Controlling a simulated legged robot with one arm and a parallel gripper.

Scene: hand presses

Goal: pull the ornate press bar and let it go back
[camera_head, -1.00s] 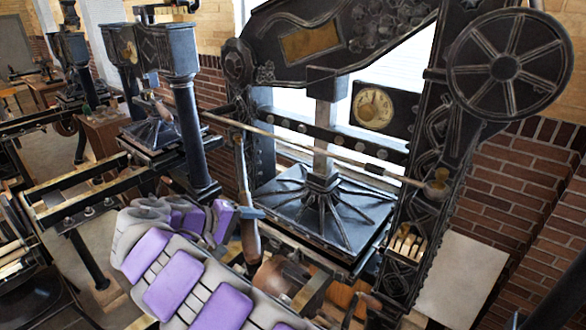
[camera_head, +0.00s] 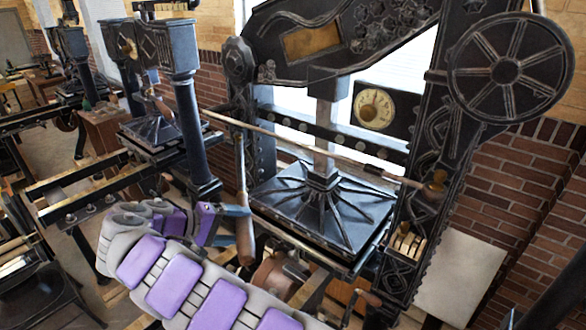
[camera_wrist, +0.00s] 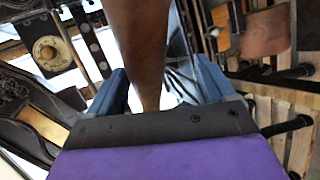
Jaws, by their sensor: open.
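The ornate press (camera_head: 320,55) is a dark, decorated iron frame with a gold plaque and a spoked wheel. Its press bar (camera_head: 245,240) hangs down on the frame's left side, with a brown wooden grip at its lower end. My gripper (camera_head: 240,211) is at the upper part of this grip. In the wrist view, the brown grip (camera_wrist: 140,45) stands between the two blue-grey fingers of my gripper (camera_wrist: 162,82). The fingers are open, with gaps showing beside the grip. Whether one finger touches it I cannot tell.
A flat ribbed platen (camera_head: 325,205) sits under the press's column. A long rod (camera_head: 310,147) crosses in front of the frame. Another dark press (camera_head: 185,110) stands to the left. A brick wall (camera_head: 520,190) is behind on the right.

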